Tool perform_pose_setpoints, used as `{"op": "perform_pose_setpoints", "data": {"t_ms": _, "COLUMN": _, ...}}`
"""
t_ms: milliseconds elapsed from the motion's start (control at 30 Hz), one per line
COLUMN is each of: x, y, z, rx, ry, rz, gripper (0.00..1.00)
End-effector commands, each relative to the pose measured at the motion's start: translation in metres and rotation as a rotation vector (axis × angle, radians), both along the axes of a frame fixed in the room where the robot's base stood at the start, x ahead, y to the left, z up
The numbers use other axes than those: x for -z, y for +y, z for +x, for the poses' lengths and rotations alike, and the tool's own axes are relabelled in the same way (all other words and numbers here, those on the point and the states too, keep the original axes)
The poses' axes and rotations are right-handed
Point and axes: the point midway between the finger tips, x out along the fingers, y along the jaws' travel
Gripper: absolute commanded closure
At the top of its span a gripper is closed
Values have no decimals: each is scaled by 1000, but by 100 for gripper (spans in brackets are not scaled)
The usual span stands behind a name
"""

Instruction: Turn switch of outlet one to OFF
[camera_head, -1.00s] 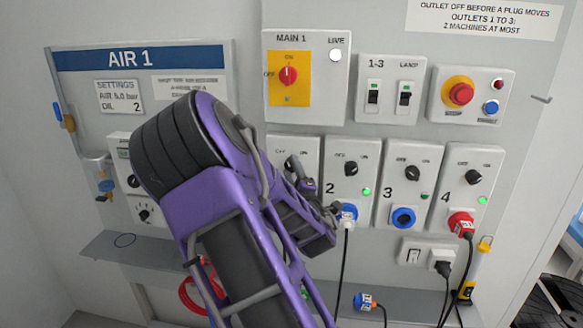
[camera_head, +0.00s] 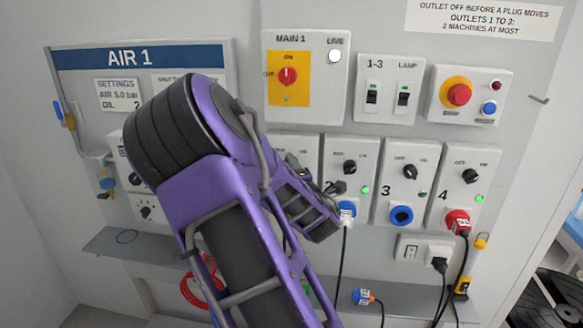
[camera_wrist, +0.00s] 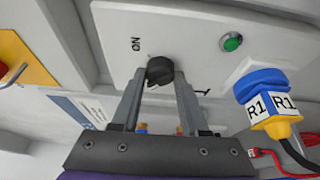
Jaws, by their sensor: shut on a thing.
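Outlet one's panel (camera_wrist: 195,40) fills the top of the wrist view, turned on its side. Its black round switch knob (camera_wrist: 160,70) sits between the fingertips of my gripper (camera_wrist: 162,77), which is shut on it. The word ON is printed beside the knob; the OFF mark and the knob's pointer are not clear. A green lamp (camera_wrist: 231,42) is on the same panel; I cannot tell whether it is lit. A blue plug (camera_wrist: 263,90) labelled R1 sits at its socket. In the head view my arm hides most of this panel and the gripper's fingertips.
Outlet two's knob (camera_head: 350,167) and plug (camera_head: 347,211) are close right of my arm. Outlets three (camera_head: 403,190) and four (camera_head: 467,190) follow. The MAIN 1 switch (camera_head: 288,76) is above.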

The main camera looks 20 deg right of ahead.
Motion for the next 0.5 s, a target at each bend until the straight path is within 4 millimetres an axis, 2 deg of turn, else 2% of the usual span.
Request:
{"op": "perform_pose_setpoints", "data": {"t_ms": 200, "x": 0, "y": 0, "z": 0, "rx": 0, "ry": 1, "rz": -2, "gripper": 100}}
{"op": "perform_pose_setpoints", "data": {"t_ms": 233, "x": 0, "y": 0, "z": 0, "rx": 0, "ry": 1, "rz": -2, "gripper": 53}}
{"op": "perform_pose_setpoints", "data": {"t_ms": 367, "x": 0, "y": 0, "z": 0, "rx": 0, "ry": 1, "rz": -1, "gripper": 29}}
{"op": "perform_pose_setpoints", "data": {"t_ms": 400, "x": 0, "y": 0, "z": 0, "rx": 0, "ry": 0, "rz": -1, "gripper": 26}}
{"op": "perform_pose_setpoints", "data": {"t_ms": 500, "x": 0, "y": 0, "z": 0, "rx": 0, "ry": 0, "rz": 0, "gripper": 26}}
